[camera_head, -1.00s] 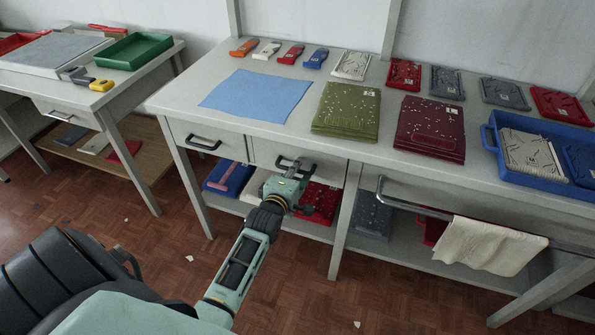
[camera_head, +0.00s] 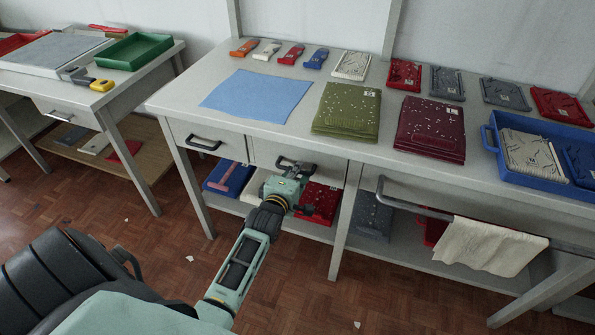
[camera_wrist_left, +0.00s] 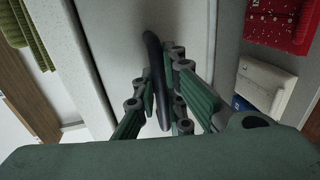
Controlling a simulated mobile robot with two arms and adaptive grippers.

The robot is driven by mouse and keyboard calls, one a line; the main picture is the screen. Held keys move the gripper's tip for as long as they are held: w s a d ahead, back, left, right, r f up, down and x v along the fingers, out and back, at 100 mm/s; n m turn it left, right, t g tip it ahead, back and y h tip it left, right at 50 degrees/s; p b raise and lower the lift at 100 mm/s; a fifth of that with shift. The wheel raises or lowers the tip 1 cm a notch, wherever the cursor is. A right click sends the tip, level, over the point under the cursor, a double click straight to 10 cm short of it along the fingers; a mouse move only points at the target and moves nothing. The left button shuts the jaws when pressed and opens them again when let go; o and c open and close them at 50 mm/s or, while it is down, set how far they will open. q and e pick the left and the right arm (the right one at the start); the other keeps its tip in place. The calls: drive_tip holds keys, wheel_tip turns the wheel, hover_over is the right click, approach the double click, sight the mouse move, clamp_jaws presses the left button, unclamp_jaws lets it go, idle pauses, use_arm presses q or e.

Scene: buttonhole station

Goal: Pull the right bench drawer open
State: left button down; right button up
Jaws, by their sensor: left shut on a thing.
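The right bench drawer (camera_head: 331,169) has a pale grey front under the middle bench and looks flush with it. Its dark bar handle (camera_wrist_left: 155,75) runs between the fingers of my left gripper (camera_wrist_left: 163,98) in the wrist view. In the head view my left gripper (camera_head: 291,173) is at this handle, shut on it, and partly covers the drawer front. The left drawer (camera_head: 219,143) beside it has its own dark handle (camera_head: 203,143) and looks shut. My right gripper is in neither view.
The bench top carries a blue cloth (camera_head: 257,95), a green folded garment (camera_head: 346,109), a maroon one (camera_head: 431,127) and a blue tray (camera_head: 507,181). A rail (camera_head: 412,207) with a white towel (camera_head: 488,246) is to the right. Open floor (camera_head: 300,285) lies in front.

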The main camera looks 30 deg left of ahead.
use_arm(q)
drive_tip(key=shift+s, duration=0.15)
drive_tip(key=f+p+v, duration=0.2)
drive_tip(key=p+v, duration=0.1)
drive_tip(key=v, duration=0.6)
drive_tip(key=f+p+v, duration=0.2)
drive_tip(key=p+v, duration=0.1)
drive_tip(key=v, duration=0.7)
drive_tip(key=s+f+p+v, duration=0.1)
drive_tip(key=p+v, duration=0.2)
drive_tip(key=v, duration=0.6)
drive_tip(key=shift+s+d+f+p, duration=0.15)
drive_tip(key=shift+s+f+p, duration=0.25)
drive_tip(key=shift+s, duration=0.1)
drive_tip(key=c, duration=1.8)
unclamp_jaws()
